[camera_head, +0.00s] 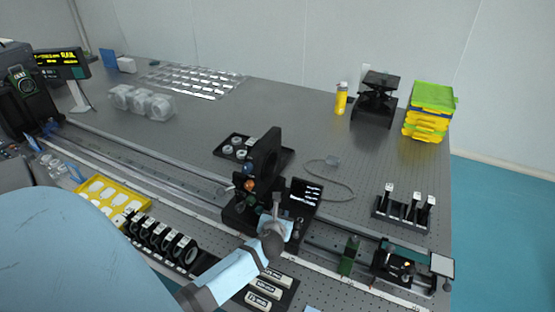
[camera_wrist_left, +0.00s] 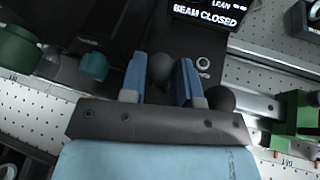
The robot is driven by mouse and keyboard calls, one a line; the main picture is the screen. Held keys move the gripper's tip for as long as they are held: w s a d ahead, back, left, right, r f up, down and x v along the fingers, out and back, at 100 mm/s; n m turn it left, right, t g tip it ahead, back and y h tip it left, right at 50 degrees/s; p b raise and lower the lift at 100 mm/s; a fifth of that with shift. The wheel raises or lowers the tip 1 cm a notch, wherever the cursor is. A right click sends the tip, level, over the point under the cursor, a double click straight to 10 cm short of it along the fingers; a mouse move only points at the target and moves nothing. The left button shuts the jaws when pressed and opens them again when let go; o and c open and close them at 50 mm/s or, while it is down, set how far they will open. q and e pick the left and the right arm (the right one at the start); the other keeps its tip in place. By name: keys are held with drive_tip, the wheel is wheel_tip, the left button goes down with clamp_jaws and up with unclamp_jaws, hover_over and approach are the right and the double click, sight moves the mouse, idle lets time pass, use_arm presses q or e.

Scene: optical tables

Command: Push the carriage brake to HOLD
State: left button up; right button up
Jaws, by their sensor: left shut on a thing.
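The carriage (camera_head: 238,214) is a dark block on the long rail, with a tall black plate and round knobs on it. My left gripper (camera_head: 283,222) reaches in from the lower left to the carriage's near right side. In the left wrist view its two blue fingers (camera_wrist_left: 160,72) stand on either side of a dark round knob (camera_wrist_left: 161,68) and are shut on it. I cannot tell for certain that this knob is the brake's. A thin light lever (camera_head: 276,206) rises beside the gripper. No HOLD mark can be read. My right gripper is not in view.
A small black display (camera_head: 305,192) stands beside the carriage; in the left wrist view it reads "BEAM CLOSED" (camera_wrist_left: 207,15). A green post (camera_head: 349,256) and a dark unit (camera_head: 393,264) are on the rail to the right. Black-framed parts (camera_head: 162,238) stand in front.

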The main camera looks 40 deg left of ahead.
use_arm(q)
drive_tip(key=shift+w+a+r+g+h+p, duration=0.2)
drive_tip(key=shift+w+g+p, duration=0.15)
drive_tip(key=shift+g+p, duration=0.2)
drive_tip(key=shift+w+a+r+g+h+p, duration=0.1)
drive_tip(key=shift+w+r+g+h+p, duration=0.1)
drive_tip(key=shift+w+g+p, duration=0.25)
drive_tip(key=shift+w+a+f+m+g+h, duration=0.25)
drive_tip(key=shift+w+g+h, duration=0.25)
drive_tip(key=shift+g, duration=0.65)
drive_tip(key=shift+w+f+m+g+h, duration=0.1)
drive_tip(key=shift+w+m+g+h, duration=0.4)
drive_tip(key=shift+g, duration=0.65)
drive_tip(key=shift+w, duration=0.1)
drive_tip(key=o, duration=0.9)
drive_tip(key=shift+a, duration=0.1)
